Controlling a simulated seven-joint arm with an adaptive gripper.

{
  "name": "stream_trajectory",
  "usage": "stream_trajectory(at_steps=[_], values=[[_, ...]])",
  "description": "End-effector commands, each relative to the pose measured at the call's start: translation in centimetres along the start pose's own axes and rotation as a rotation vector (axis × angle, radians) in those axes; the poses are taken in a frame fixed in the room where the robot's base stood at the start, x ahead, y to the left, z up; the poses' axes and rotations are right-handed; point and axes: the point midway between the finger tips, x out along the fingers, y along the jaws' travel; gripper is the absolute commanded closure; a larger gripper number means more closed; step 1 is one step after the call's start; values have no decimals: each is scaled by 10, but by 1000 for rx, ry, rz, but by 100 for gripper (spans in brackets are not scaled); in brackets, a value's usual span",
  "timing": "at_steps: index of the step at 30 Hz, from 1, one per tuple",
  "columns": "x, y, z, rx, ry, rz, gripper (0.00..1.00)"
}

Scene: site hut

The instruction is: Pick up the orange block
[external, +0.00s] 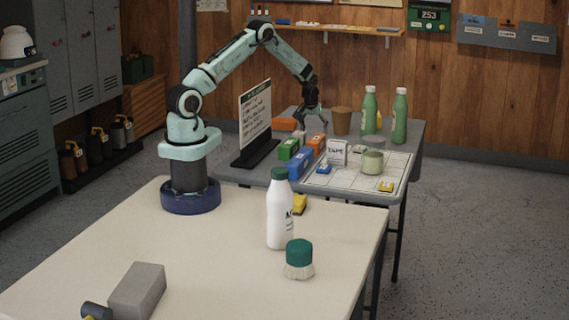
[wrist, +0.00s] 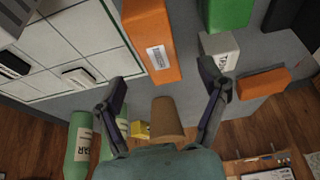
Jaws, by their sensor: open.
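A plain orange block (external: 285,124) lies on the grey table at the foot of the sign. It also shows at the right of the wrist view (wrist: 258,85), outside my right finger. A second, longer orange box (external: 317,144) with a white label stands among the coloured boxes. In the wrist view this labelled orange box (wrist: 152,42) is upper centre, ahead of my fingertips. My gripper (external: 312,122) is open above the grey table; its spread fingers (wrist: 163,76) hold nothing. The brown cup (wrist: 167,117) shows between the fingers in the wrist view, lower down.
Green box (external: 289,148), blue box (external: 300,163) and white TAPE box (external: 336,152) stand close together. The sign (external: 255,115) stands left of them. Green bottles (external: 369,110) and the brown cup (external: 342,121) stand at the back. A small grey block (wrist: 219,50) lies near my right fingertip.

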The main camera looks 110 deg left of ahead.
Motion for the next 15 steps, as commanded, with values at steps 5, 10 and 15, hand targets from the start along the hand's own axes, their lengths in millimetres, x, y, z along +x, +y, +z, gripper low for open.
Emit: stream_trajectory(at_steps=[5,10,15], values=[[31,0,2,2,-3,-1,26],[48,1,1,3,-2,1,26],[51,1,1,3,-1,2,26]])
